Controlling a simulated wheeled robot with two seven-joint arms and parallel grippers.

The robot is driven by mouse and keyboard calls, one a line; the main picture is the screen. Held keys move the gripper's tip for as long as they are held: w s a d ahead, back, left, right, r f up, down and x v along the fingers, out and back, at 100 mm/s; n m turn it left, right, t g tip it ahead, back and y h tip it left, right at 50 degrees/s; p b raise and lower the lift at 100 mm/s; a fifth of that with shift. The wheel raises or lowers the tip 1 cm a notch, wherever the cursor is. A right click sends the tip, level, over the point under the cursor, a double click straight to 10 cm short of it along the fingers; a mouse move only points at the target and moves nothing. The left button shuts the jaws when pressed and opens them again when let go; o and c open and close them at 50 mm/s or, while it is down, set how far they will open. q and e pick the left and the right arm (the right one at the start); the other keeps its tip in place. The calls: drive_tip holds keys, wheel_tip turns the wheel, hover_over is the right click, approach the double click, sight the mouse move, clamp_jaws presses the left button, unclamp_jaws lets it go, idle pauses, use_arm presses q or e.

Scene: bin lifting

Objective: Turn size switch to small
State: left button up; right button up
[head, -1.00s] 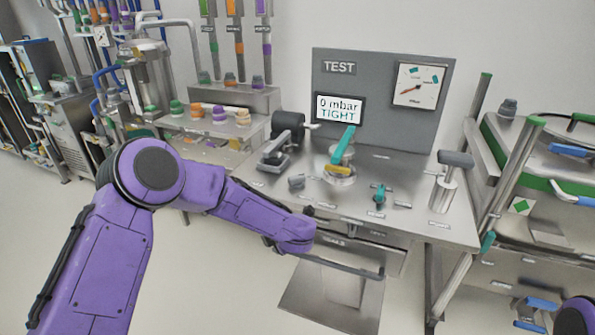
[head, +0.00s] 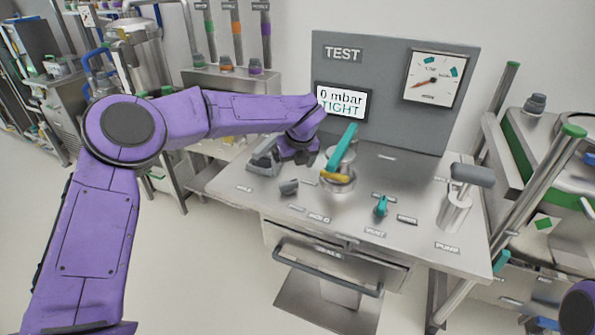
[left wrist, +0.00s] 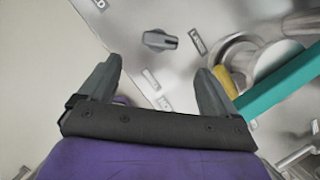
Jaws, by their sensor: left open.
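A small grey rotary knob (head: 289,187), which appears to be the size switch, sits at the left front of the steel bench top. It also shows in the left wrist view (left wrist: 160,40), ahead of the fingertips, its narrow end pointing right, with small labels around it too blurred to read surely. My left gripper (left wrist: 157,78) is open and empty, its two grey fingers spread, above the bench and apart from the knob. In the head view its purple wrist is above the bench's left back part, and its fingers are hard to make out.
A clamp with a teal lever (head: 342,146) and yellow part stands right of the knob. A teal valve (head: 381,206) and a pump handle (head: 472,175) are further right. The screen (head: 341,101) reads "0 mbar TIGHT". A drawer handle (head: 326,272) sticks out in front.

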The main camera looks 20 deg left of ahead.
sight(289, 182)
use_arm(q)
drive_tip(key=p+x, duration=0.2)
drive_tip(key=x, duration=0.8)
drive_tip(key=shift+w+a+p, duration=0.1)
drive_tip(key=shift+w+p, duration=0.1)
drive_tip(key=shift+p, duration=0.2)
use_arm(e)
wheel_tip(289, 182, up, 3)
drive_tip(key=shift+w, duration=0.1)
use_arm(q)
drive_tip(key=c, duration=1.1)
